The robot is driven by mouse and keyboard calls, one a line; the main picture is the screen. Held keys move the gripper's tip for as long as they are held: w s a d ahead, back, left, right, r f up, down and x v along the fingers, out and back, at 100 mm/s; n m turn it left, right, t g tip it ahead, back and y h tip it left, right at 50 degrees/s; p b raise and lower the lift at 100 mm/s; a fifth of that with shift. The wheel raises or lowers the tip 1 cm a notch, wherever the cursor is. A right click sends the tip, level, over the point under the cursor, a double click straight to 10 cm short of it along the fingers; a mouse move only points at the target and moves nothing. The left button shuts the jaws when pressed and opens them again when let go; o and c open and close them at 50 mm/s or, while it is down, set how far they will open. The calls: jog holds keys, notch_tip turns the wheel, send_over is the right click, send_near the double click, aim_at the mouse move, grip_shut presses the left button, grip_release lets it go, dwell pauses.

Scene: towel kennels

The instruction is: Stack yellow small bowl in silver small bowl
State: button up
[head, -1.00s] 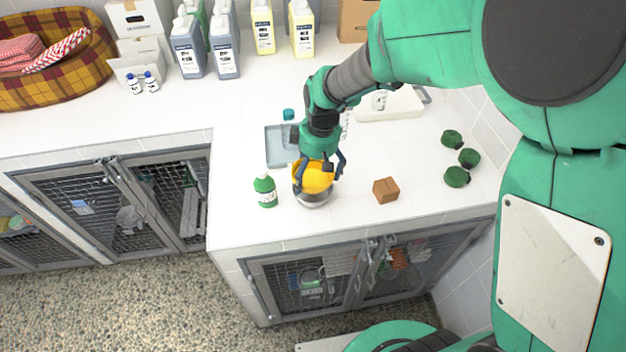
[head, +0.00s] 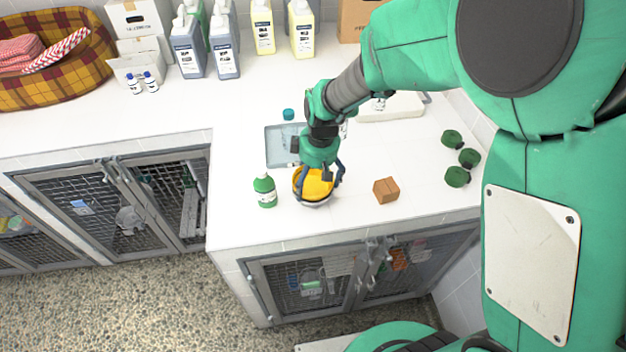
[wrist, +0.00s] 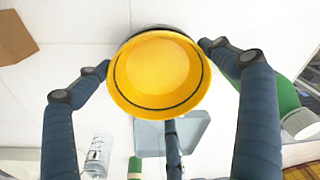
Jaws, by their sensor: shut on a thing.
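The yellow small bowl (head: 313,181) is upright in the head view, sitting low in the silver small bowl (head: 314,203). Only a rim and lower wall of the silver bowl show below it. My gripper (head: 321,184) is directly above, its fingers around the yellow bowl's sides and shut on it. In the wrist view the yellow bowl (wrist: 158,75) lies between my two fingertips (wrist: 155,62) and hides nearly all of the silver bowl. Whether the yellow bowl rests fully on the silver one cannot be told.
A green bottle (head: 265,190) stands close to the left of the bowls. A brown box (head: 386,190) is to the right. A grey tray (head: 281,147) lies behind, and several green round items (head: 457,177) sit farther right. The counter's front is clear.

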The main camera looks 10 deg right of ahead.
aim_at(317, 190)
jog(key=shift+s+f, duration=0.1)
jog(key=shift+f, duration=0.4)
jog(key=shift+f+b, duration=0.2)
jog(key=shift+b, duration=0.15)
jog(key=shift+c, duration=0.9)
jog(key=o, duration=1)
jog(key=shift+r+p, duration=0.3)
jog(key=shift+r, duration=0.2)
jog(key=r, duration=0.4)
jog(key=r+p, duration=0.1)
jog(key=r, duration=0.3)
jog(key=s+d+r, duration=0.1)
jog(key=r, duration=0.3)
jog(key=shift+r+p, duration=0.3)
